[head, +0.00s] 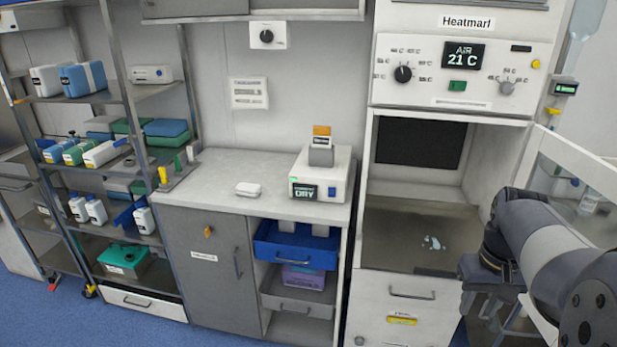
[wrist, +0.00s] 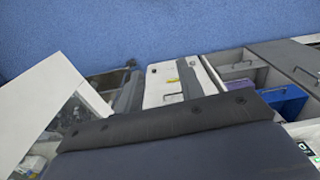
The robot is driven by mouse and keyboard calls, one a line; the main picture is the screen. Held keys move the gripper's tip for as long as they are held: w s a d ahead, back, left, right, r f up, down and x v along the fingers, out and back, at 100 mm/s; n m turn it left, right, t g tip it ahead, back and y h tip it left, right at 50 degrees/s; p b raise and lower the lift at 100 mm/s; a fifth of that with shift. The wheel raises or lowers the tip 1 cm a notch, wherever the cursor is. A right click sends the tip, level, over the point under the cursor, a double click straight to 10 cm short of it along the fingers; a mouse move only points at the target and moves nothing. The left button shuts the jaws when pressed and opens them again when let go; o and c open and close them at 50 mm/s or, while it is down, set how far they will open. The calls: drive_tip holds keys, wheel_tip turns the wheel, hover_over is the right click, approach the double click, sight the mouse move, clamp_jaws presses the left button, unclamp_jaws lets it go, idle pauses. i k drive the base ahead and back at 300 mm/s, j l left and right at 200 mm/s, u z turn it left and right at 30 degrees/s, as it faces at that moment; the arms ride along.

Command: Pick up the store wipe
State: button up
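No object is clearly marked as the store wipe. A small white folded item or packet (head: 248,189) lies on the grey counter (head: 215,178), left of a white device; I cannot tell if it is the wipe. A pale, crumpled patch (head: 432,243) shows on the floor of the open warming cabinet (head: 400,225). My gripper (head: 480,290) hangs at the right in the head view, in front of the cabinet's lower right side and well apart from the counter. Its fingertips are not clear, and nothing is seen held.
A white device reading DRY (head: 320,178) stands on the counter's right end. A blue drawer (head: 295,245) is below. A shelf rack (head: 125,165) with bottles and boxes stands left. The cabinet's transparent door (head: 575,175) is open near my arm. Blue floor (head: 150,325) is clear in front.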

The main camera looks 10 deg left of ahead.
sight(244, 189)
drive_tip(key=i+j, duration=0.25)
drive_tip(key=j, duration=0.15)
drive_tip(key=i+j, duration=0.2)
drive_tip(key=j, duration=0.2)
drive_tip(key=i+j+z, duration=0.1)
drive_tip(key=i+j, duration=0.15)
drive_tip(key=j, duration=0.2)
drive_tip(key=i+j, duration=0.2)
drive_tip(key=j, duration=0.2)
drive_tip(key=i+j, duration=0.25)
drive_tip(key=j, duration=0.2)
drive_tip(key=i+j+z, duration=0.1)
drive_tip(key=j, duration=0.3)
drive_tip(key=i+j, duration=0.3)
drive_tip(key=j, duration=0.15)
drive_tip(key=i+j, duration=0.2)
drive_tip(key=j, duration=0.25)
drive_tip(key=z, duration=0.05)
